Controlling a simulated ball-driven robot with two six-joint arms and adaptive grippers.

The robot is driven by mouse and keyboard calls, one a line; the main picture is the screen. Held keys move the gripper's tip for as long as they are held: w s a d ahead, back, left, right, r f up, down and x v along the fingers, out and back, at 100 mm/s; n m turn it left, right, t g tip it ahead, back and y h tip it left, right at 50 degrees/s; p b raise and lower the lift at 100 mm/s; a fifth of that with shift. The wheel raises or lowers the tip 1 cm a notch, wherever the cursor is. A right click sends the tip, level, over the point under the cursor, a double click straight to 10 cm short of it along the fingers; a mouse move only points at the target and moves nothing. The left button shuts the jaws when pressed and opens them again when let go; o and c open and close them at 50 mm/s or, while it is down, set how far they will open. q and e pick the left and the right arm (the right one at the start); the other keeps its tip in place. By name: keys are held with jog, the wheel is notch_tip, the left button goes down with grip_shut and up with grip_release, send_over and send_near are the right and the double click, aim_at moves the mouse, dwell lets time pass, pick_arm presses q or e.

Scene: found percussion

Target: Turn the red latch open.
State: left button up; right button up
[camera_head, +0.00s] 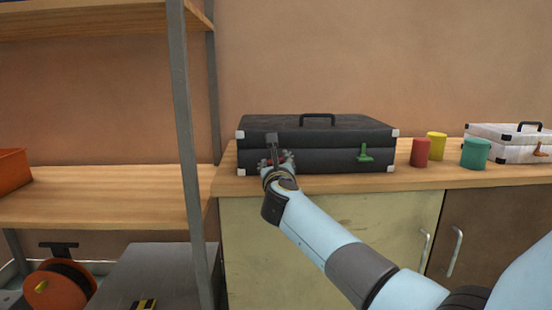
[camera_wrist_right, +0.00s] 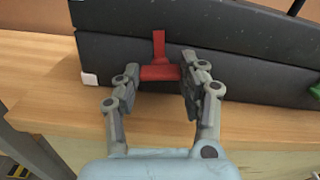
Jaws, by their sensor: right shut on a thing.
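The black case (camera_head: 330,155) sits on the wooden counter with its handle on top. Its red latch (camera_wrist_right: 159,48) is on the front face near the left corner, with an upright part above a wide crosspiece. My right gripper (camera_wrist_right: 160,76) is shut on the red latch, one finger at each end of the crosspiece. In the head view my right gripper (camera_head: 277,161) covers most of the latch, with only bits of red showing. The green latch (camera_head: 365,153) is on the front face to the right, clear of my gripper. My left gripper is not in view.
A red can (camera_head: 420,153), a yellow can (camera_head: 436,145) and a green can (camera_head: 475,153) stand right of the case. A white case (camera_head: 505,146) is farther right. A shelf post (camera_head: 186,150) rises to the left. A counter strip (camera_wrist_right: 50,90) left of the case is clear.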

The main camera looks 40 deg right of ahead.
jog(key=shift+r+n+p, duration=0.3)
jog(key=shift+n+p, duration=0.05)
jog(key=shift+n, duration=0.05)
jog(key=n+p, duration=0.3)
jog(key=shift+n, duration=0.4)
jog(key=n+p, duration=0.3)
jog(key=n, duration=0.2)
jog(key=shift+a+f+p, duration=0.1)
jog(key=shift+f+p, duration=0.05)
jog(key=shift+p, duration=0.15)
jog(key=n+p, duration=0.2)
jog(key=n, duration=0.2)
jog(key=shift+f, duration=0.1)
pick_arm(q)
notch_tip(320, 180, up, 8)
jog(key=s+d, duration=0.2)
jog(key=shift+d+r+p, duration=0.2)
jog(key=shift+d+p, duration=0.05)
jog(key=shift+p, duration=0.15)
pick_arm(e)
jog(key=shift+f+n, duration=0.1)
jog(key=shift+n, duration=0.9)
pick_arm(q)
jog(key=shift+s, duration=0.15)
pick_arm(e)
jog(key=o, duration=1.2)
jog(key=shift+c, duration=0.2)
jog(key=shift+f, duration=0.1)
